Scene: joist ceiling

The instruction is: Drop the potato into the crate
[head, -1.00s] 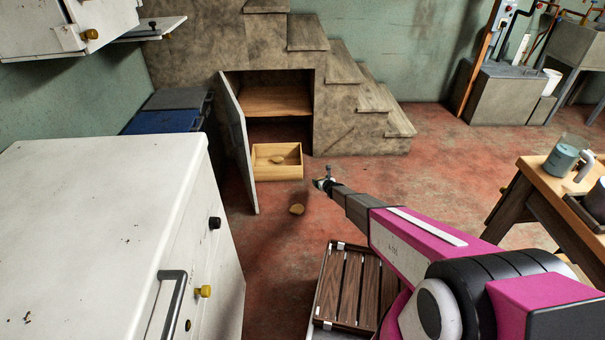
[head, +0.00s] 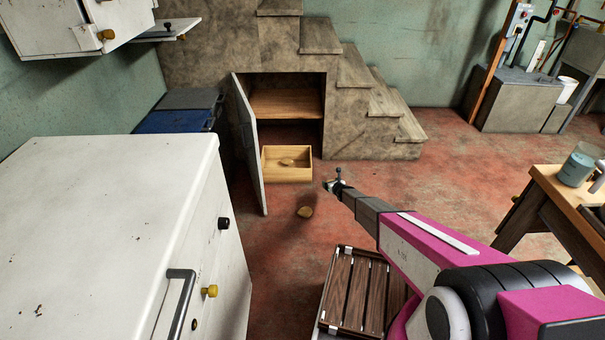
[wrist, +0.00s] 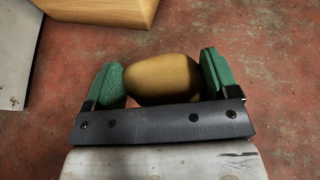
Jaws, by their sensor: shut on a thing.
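In the wrist view, the potato (wrist: 165,78) is brown and rounded and sits between the two green fingers of my gripper (wrist: 165,80), which is shut on it. In the head view, my gripper (head: 329,186) is small, and I cannot make out its hold there. A light wooden crate (head: 287,174) stands open behind it, to the left, in front of the cupboard under the stairs. Its near wall also shows at the top of the wrist view (wrist: 100,12). A small tan thing (head: 287,162) shows inside the crate.
The open cupboard door (head: 249,150) stands left of the crate. A white cabinet (head: 100,200) fills the left, a slatted dark wood piece (head: 357,290) is in front, and a table (head: 570,205) stands right.

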